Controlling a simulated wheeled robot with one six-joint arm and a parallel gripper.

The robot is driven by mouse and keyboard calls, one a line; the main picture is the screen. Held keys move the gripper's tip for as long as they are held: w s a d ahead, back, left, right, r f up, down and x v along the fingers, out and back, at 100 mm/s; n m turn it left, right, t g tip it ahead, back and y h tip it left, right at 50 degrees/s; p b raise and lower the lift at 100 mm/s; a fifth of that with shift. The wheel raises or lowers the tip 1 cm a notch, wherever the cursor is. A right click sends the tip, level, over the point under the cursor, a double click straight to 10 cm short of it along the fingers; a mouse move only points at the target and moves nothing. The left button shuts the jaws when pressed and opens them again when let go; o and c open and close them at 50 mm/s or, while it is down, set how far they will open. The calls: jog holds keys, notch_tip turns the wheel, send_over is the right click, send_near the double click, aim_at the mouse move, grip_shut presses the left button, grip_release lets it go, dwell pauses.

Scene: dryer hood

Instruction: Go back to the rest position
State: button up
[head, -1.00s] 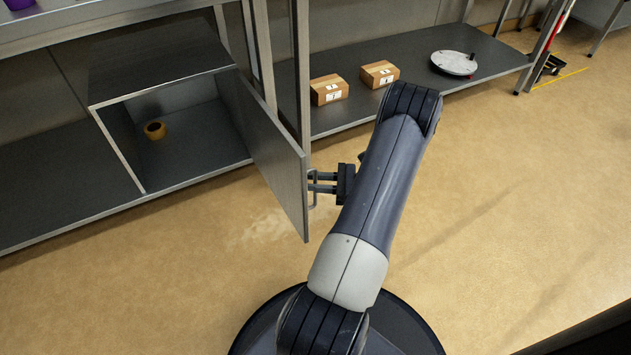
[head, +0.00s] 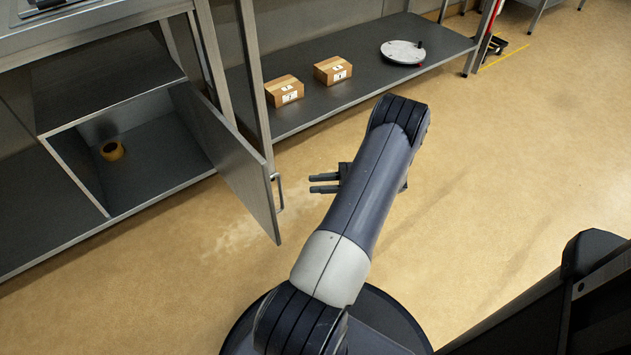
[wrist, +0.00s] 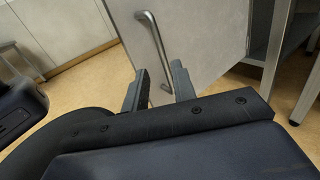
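My gripper (head: 312,183) is to the right of the open cabinet door (head: 231,160), apart from its handle (head: 279,191). Its two fingers are spread with nothing between them. In the wrist view my gripper (wrist: 160,85) points toward the door (wrist: 205,40) and its metal bar handle (wrist: 154,45), with a gap between. My arm reaches forward over the floor and hides part of the gripper body.
The open cabinet (head: 110,78) holds a yellow-brown roll (head: 112,151). Two cardboard boxes (head: 284,91) (head: 333,70) and a round grey disc (head: 403,52) lie on the low shelf (head: 440,42). The floor (head: 480,180) right of my arm is clear.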

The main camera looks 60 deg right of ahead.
aim_at(281, 187)
jog(key=b+x, duration=0.2)
jog(key=x, duration=0.9)
jog(key=shift+a, duration=0.3)
jog(key=shift+w+d+r, duration=0.1)
